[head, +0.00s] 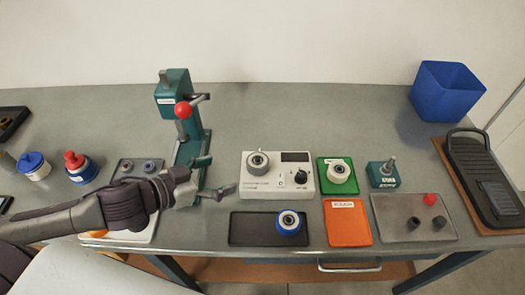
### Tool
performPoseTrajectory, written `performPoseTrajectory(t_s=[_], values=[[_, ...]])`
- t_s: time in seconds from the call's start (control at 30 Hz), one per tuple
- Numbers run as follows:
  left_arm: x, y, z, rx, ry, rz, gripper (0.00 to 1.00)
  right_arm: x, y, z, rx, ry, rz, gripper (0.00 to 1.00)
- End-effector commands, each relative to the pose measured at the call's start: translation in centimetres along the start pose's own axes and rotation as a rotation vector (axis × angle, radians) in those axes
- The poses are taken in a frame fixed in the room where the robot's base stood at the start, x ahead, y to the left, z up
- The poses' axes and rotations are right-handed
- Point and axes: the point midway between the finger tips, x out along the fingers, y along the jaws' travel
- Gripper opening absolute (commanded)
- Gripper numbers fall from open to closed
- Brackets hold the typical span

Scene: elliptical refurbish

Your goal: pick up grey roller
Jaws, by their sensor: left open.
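A grey roller (257,162) with a dark bore sits on top of the white tester box (277,190), near its left end. A second pale grey roller (338,170) rests on the green mat (324,188) to its right. A blue-rimmed roller (289,223) lies on the black tray (248,230) in front of the box. My left gripper (217,176) is open and empty, left of the white box, with its fingers pointing right. It is apart from the rollers and covers part of the green press's base. My right gripper is out of view.
A green press (175,90) with a red knob stands behind my left gripper. An orange mat (347,223), a grey tray (408,228) with small parts and a green fixture (383,173) are at right. A blue bin (446,92) stands back right. The back middle is clear.

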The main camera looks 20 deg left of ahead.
Motion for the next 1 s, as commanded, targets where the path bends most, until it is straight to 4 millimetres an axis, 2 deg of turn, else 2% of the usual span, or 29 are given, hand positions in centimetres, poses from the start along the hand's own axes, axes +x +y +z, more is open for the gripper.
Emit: performPoseTrajectory(t_s=[0.2,0.3,0.43,0.6,0.67,0.83,1.0], values=[[2.1,-0.1,-0.3,0.0,0.007,-0.002,0.89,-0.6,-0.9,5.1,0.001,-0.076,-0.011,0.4],[3.3,-0.1,-0.4,0.0,0.007,-0.003,0.89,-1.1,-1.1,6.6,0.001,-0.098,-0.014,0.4],[5.2,0.0,-0.4,0.0,0.005,-0.001,0.89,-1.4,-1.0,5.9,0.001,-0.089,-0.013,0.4],[7.5,0.0,-0.3,-0.001,0.003,-0.002,0.89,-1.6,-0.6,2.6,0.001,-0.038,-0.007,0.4],[7.9,0.0,-0.2,0.0,0.002,-0.001,0.89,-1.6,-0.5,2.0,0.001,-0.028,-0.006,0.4],[9.1,-0.1,-0.3,0.001,0.002,-0.001,0.89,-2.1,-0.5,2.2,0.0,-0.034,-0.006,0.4],[11.7,-0.3,-0.3,0.001,0.002,0.0,0.89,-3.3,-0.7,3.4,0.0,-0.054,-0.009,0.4]])
